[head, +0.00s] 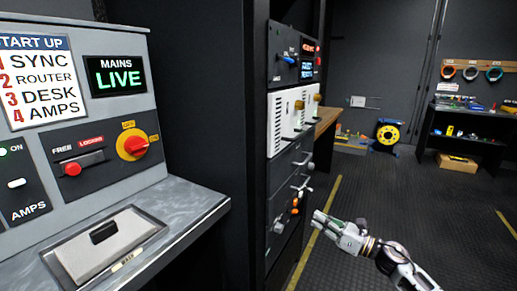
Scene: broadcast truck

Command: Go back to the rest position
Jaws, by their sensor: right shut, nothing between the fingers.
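My right gripper (325,223) is at the lower middle of the head view, its arm coming in from the lower right. Its fingers are shut with nothing between them. It points left toward the lower drawers of the equipment rack (290,165), in the open space in front of it. Whether it touches the rack cannot be told for certain, but I see no contact. My left gripper is not in view.
A grey control panel (105,170) with a red rotary switch (136,146) and a ledge (200,205) fills the left. The dark floor (440,200) between is clear.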

